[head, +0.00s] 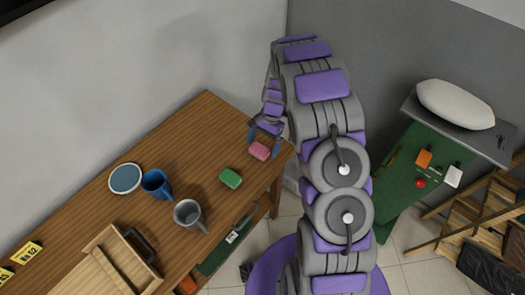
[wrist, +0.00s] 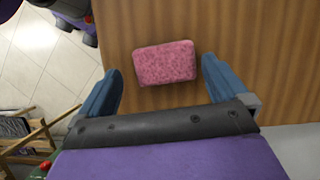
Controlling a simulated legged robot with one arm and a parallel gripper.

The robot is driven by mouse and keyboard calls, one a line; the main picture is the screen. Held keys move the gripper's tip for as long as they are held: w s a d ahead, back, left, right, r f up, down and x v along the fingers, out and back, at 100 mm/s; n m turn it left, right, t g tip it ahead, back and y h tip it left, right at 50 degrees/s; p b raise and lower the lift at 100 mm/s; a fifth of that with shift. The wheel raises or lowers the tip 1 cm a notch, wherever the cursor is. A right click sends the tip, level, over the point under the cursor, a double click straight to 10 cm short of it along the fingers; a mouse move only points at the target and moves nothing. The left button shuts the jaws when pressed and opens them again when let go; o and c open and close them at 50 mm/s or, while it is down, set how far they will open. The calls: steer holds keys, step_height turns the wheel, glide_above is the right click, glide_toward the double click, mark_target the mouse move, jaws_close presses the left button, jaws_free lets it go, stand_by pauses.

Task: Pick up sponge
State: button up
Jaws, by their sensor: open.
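A pink sponge (head: 260,151) lies on the wooden table (head: 207,115) near its right corner. In the wrist view the pink sponge (wrist: 164,63) is ahead of my gripper, roughly centred between the line of its two blue fingers. My gripper (head: 264,133) is open and empty, above the table right by the pink sponge; the fingers (wrist: 160,90) stand apart on either side of it in the wrist view. I cannot tell the exact height of the fingertips over the table. A green sponge (head: 230,178) lies on the table to the left of the pink one.
A blue mug (head: 156,183), a grey mug (head: 188,214), a round blue-topped dish (head: 125,178) and a wooden crate (head: 95,262) stand further left on the table. A grey wall rises behind the table. A green board and wooden racks (head: 480,215) are at the right.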

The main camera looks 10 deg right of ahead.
mark_target(257, 149)
steer(key=a, duration=0.1)
steer(key=a+f, duration=0.1)
steer(key=f, duration=0.1)
steer(key=shift+s+a, duration=0.25)
steer(key=shift+a, duration=0.15)
steer(key=shift+d, duration=0.75)
steer(key=shift+c, duration=1)
steer(key=shift+d, duration=0.4)
steer(key=c, duration=0.3)
steer(key=shift+a, duration=0.4)
steer(key=c, duration=0.3)
steer(key=shift+a, duration=0.6)
steer(key=shift+c, duration=0.7)
steer(key=shift+d, duration=0.1)
